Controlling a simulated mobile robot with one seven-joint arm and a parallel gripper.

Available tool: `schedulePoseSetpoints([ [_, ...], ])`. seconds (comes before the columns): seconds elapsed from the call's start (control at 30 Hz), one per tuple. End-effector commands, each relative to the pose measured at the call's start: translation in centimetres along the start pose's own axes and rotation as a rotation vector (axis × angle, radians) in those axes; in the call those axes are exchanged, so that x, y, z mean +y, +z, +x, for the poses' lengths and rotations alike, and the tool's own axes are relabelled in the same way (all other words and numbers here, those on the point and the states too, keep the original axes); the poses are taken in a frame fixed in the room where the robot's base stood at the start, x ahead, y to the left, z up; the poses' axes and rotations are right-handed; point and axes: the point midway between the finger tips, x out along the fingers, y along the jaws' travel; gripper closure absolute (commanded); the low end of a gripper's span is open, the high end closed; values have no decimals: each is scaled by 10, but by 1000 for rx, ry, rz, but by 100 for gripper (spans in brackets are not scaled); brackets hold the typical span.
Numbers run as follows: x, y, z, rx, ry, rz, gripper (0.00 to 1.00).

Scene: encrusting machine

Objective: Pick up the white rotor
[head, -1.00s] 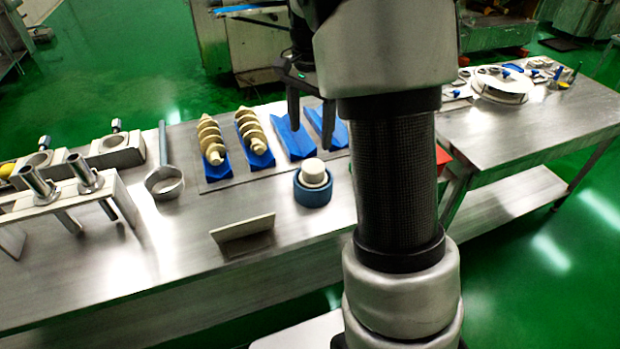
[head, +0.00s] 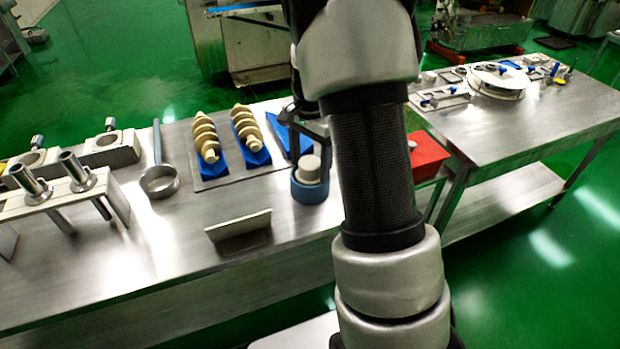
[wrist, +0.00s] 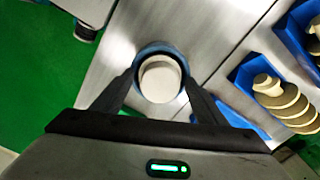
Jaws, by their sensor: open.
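The white rotor, a short pale cylinder (head: 309,167), sits upright in a round blue holder (head: 310,190) on the metal table. In the wrist view the rotor (wrist: 160,80) shows from above, with the blue holder's rim (wrist: 158,48) around it. My gripper (head: 309,148) is open and directly above the holder, pointing down. In the wrist view its fingers (wrist: 158,76) lie on the left and right of the rotor. Nothing is held. I cannot tell whether the fingers touch the rotor or the holder.
Two cream screws (head: 207,139) lie in blue cradles behind and left of the rotor. A beige plate (head: 238,225) stands on the table at front left. A red box (head: 428,155) stands to the right. The table (head: 200,275) is bare in front.

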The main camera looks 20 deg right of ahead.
Motion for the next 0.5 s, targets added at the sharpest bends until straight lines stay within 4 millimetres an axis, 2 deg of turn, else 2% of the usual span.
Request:
schedulePoseSetpoints([
  [0.13,0,0,0,0,0,0,36],
  [0.5,0,0,-1,0,0,0,98],
])
